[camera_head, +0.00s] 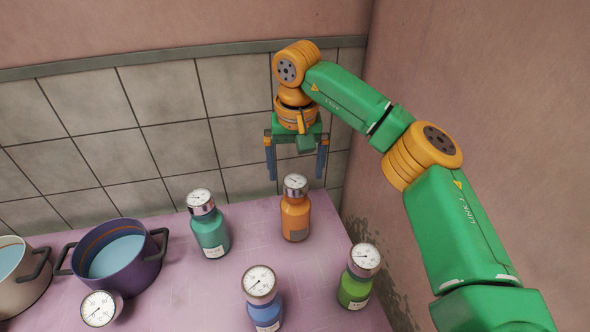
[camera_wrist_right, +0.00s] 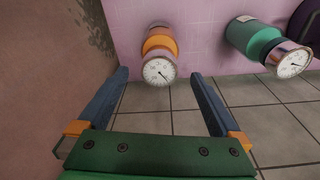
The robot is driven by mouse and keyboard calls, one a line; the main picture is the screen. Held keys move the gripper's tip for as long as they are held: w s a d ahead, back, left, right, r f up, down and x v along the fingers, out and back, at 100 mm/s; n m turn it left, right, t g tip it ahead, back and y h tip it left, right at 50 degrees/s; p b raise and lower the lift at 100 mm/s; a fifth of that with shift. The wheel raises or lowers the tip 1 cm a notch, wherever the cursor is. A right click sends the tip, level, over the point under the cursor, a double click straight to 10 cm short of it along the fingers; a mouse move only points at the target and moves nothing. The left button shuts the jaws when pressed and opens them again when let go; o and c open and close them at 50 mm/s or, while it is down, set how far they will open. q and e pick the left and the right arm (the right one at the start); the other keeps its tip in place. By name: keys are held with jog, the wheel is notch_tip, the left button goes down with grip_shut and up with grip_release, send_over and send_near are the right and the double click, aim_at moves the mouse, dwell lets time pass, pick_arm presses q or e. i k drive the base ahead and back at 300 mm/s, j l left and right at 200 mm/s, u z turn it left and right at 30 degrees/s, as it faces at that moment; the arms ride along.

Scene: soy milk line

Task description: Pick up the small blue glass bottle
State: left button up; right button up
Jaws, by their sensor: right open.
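The small blue bottle (camera_head: 266,312) with a round gauge on its silver cap stands at the front middle of the pink table in the head view, its base cut off by the lower edge. My right gripper (camera_head: 296,172) is open and empty, above and behind the orange bottle (camera_head: 295,218) near the tiled wall. It is well apart from the blue bottle. In the right wrist view the open fingers (camera_wrist_right: 166,88) frame the orange bottle (camera_wrist_right: 160,42) beyond them. The blue bottle does not show there. My left gripper is not in view.
A teal bottle (camera_head: 210,235) stands left of the orange one and a green bottle (camera_head: 354,290) at the right. A purple pot (camera_head: 135,273) and a beige pot (camera_head: 25,290) stand at the left. A gauge-topped item (camera_head: 100,308) is at the front left. Walls close the back and right.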

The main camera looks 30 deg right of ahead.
aim_at(259, 283)
jog(key=k+j, duration=0.5)
jog(key=k, duration=0.2)
jog(key=k+j, duration=0.5)
jog(key=k, duration=0.15)
